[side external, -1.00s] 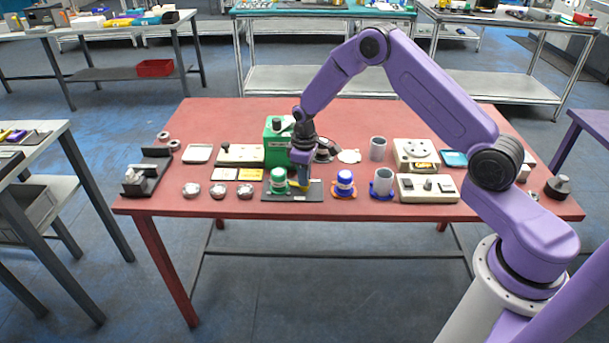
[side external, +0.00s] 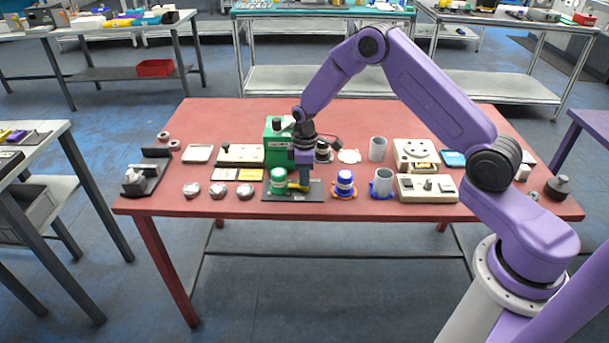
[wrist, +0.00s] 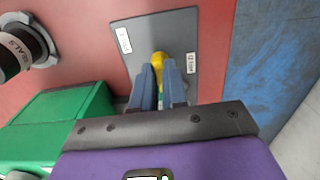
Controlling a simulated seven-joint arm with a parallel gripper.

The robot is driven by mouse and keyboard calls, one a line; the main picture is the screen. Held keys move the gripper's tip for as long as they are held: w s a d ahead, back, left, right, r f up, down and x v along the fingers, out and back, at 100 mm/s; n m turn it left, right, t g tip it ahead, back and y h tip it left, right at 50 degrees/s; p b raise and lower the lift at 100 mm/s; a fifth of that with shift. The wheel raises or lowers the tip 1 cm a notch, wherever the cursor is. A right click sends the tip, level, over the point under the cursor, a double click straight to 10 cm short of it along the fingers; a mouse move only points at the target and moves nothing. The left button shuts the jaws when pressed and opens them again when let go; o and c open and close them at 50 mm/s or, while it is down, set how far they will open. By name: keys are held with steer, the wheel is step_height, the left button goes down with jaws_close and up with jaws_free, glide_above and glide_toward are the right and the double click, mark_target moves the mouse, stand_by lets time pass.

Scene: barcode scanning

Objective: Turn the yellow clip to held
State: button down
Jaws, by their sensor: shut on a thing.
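The yellow clip (side external: 297,186) is on a dark plate (side external: 316,193) near the table's front edge. In the side view it lies roughly sideways, beside a green and white jar (side external: 278,182) on the same plate. My gripper (side external: 305,187) points down over the plate, shut on the clip. In the wrist view, the yellow clip (wrist: 158,64) shows between the two fingertips of my gripper (wrist: 159,80); its lower part is hidden by the fingers. Two small white labels, one at the upper left (wrist: 124,39) and one at the right (wrist: 191,63), lie on the grey plate; their words are hard to read.
A green box-shaped device (side external: 276,150) stands close behind the plate. A blue and white jar (side external: 345,182) on an orange base stands to the right. Several silvery round pieces (side external: 218,190) lie to the left. Red tabletop (side external: 240,120) is clear at the back.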

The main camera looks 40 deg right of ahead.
steer(key=c, duration=1.2)
jaws_free()
steer(key=shift+o, duration=0.2)
step_height(320, 180, up, 18)
steer(key=shift+f, duration=0.25)
steer(key=s+a+r+n, duration=0.1)
steer(key=s+a+r, duration=0.1)
steer(key=s+a, duration=0.5)
steer(key=s+a+r+n, duration=0.1)
steer(key=s+a+r, duration=0.2)
steer(key=s, duration=0.8)
steer(key=s+d, duration=0.2)
steer(key=s, duration=0.8)
steer(key=s+d+f+n, duration=0.1)
steer(key=s+d, duration=0.1)
steer(key=s, duration=0.9)
steer(key=shift+d, duration=0.15)
